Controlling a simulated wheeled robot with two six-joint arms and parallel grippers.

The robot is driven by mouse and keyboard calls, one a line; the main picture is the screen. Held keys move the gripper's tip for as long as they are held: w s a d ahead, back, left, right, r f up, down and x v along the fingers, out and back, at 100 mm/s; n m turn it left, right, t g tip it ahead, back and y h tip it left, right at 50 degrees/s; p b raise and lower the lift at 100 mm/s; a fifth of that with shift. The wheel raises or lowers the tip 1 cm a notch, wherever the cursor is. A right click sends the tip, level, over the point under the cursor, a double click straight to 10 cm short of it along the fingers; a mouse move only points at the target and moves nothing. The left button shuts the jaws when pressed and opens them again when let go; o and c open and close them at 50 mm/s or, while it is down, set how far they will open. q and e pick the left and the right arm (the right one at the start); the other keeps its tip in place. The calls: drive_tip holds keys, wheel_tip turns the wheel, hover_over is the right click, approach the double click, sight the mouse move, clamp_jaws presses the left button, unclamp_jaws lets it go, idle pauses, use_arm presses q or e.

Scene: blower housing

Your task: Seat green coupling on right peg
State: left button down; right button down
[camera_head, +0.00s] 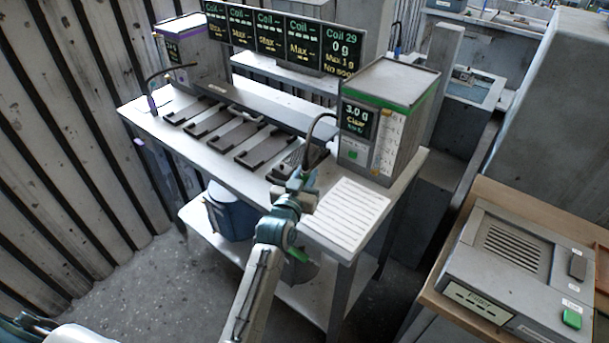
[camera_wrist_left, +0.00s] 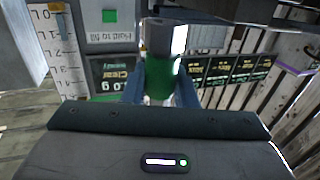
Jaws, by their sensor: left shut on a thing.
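My left gripper (camera_head: 306,179) is at the near edge of the workbench, just left of the green-topped box. In the left wrist view, its two bluish fingers (camera_wrist_left: 160,92) are shut on the green coupling (camera_wrist_left: 158,77). A grey cylindrical part sits at the coupling's far end. A black hose (camera_head: 309,128) curves from the box down to the gripper. The coupling is not clear in the head view, where the gripper hides it. I cannot make out the right peg or tell whether the coupling touches it. My right gripper is not in view.
The green-topped box (camera_head: 387,118) with a lit display stands close right of the gripper. A white sheet (camera_head: 346,214) lies in front. Several dark trays (camera_head: 237,136) line the bench to the left. A purple-topped box (camera_head: 190,50) stands at the far left end.

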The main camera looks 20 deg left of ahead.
use_arm(q)
drive_tip(key=shift+f, duration=0.35)
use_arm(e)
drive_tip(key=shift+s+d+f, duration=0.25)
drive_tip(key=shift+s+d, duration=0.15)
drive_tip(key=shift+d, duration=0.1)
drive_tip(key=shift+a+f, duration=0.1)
use_arm(q)
drive_tip(key=shift+f+b, duration=0.4)
drive_tip(key=shift+f, duration=0.2)
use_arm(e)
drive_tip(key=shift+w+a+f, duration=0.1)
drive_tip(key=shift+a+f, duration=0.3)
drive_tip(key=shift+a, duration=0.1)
use_arm(q)
drive_tip(key=shift+f+b, duration=0.6)
drive_tip(key=shift+f, duration=0.2)
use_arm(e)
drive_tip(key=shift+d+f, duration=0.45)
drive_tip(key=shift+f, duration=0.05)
use_arm(q)
drive_tip(key=c, duration=1.1)
unclamp_jaws()
